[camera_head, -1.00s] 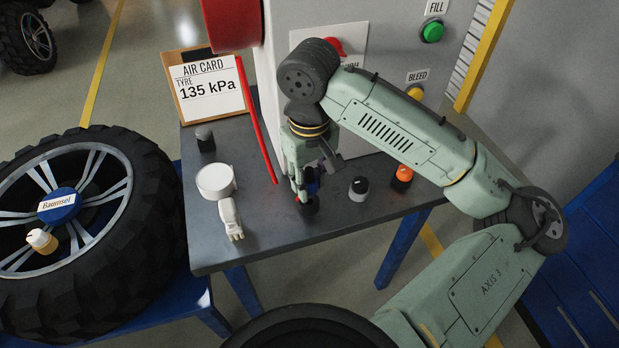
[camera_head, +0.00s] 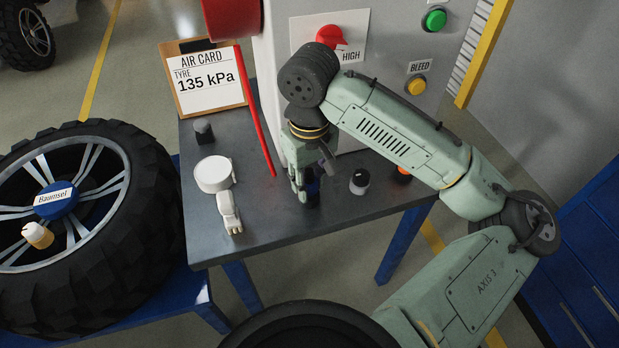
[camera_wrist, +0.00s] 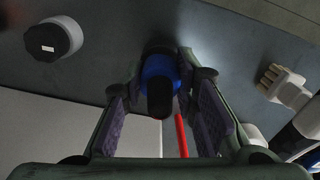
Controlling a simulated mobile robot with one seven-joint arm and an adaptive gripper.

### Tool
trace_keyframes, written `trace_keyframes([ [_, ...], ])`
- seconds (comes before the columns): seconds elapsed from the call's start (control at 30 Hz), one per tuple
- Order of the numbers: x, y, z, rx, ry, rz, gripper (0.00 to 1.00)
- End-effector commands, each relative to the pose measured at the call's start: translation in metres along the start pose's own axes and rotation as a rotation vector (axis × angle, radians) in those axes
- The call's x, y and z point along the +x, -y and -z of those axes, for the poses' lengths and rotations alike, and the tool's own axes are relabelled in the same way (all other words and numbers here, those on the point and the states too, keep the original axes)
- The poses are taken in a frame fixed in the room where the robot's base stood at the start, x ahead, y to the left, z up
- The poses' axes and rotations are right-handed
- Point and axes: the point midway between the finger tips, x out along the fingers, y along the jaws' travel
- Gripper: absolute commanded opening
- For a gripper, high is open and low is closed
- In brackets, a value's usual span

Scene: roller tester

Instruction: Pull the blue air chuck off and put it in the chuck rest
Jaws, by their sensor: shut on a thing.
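My gripper (camera_head: 304,192) points down over the grey bench, its fingers closed around the blue air chuck (camera_wrist: 158,76). In the wrist view the chuck shows as a blue collar with dark ends, between the two finger pads (camera_wrist: 165,105). In the head view the fingers mostly hide the chuck, and only a dark blue part (camera_head: 314,186) shows. A dark shape sits low beside the fingertips. I cannot tell whether the chuck touches it or the bench. I cannot make out the chuck rest for certain.
A white gauge (camera_head: 213,174) lies left of my gripper. A tyre (camera_head: 135,235) is left.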

Motion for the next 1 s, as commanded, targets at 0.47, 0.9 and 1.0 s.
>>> trace_keyframes([
  [0.47, 0.0102, 0.0000, -0.0001, 0.000, 0.000, 0.000, 0.35],
  [0.9, 0.0101, 0.0000, -0.0001, 0.000, 0.000, 0.000, 0.50],
  [1.0, 0.0092, -0.0001, 0.0000, 0.000, 0.000, 0.000, 0.50],
])
